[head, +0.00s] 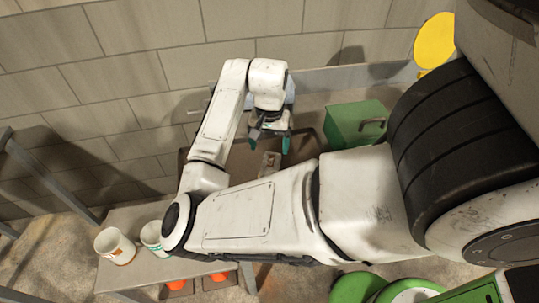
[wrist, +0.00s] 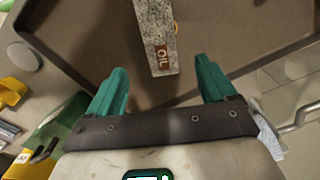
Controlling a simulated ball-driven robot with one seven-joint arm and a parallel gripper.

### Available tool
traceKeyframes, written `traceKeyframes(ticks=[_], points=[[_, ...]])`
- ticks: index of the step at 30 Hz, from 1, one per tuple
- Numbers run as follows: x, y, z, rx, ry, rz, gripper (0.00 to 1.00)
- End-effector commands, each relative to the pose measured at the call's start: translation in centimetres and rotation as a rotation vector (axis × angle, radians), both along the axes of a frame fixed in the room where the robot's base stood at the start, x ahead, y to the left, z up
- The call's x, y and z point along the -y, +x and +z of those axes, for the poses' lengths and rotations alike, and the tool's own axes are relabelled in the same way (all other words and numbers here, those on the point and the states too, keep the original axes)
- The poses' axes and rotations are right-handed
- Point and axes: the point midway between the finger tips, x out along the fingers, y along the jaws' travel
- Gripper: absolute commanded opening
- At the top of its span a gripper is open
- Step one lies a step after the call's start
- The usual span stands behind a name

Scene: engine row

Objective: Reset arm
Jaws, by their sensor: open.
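My gripper (head: 270,136) hangs at the end of my bent arm, fingers pointing down. In the wrist view its two green fingers (wrist: 160,90) are spread apart with nothing clamped between them. A speckled grey block (wrist: 158,36) with a brown label reading OIL lies on the brown tray (wrist: 95,40), just beyond the fingertips. In the head view the block (head: 270,163) shows a little below my gripper, and the tray's far parts are partly hidden by my arm.
A green box (head: 350,126) with a handle stands right of my gripper. A yellow disc (head: 434,41) is at the upper right. Two white cups (head: 113,246) (head: 155,236) stand at the lower left by my elbow. Orange items (head: 176,284) sit below the bench. A tiled wall is behind.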

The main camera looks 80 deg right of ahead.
Motion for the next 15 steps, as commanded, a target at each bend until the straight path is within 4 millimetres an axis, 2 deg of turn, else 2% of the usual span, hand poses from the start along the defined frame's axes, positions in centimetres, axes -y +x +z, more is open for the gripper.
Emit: traceKeyframes(ticks=[6,15], points=[[0.0,-0.1,1.8,0.0,0.0,-0.001,0.84],[0.0,0.0,2.0,0.0,0.001,0.0,0.84]])
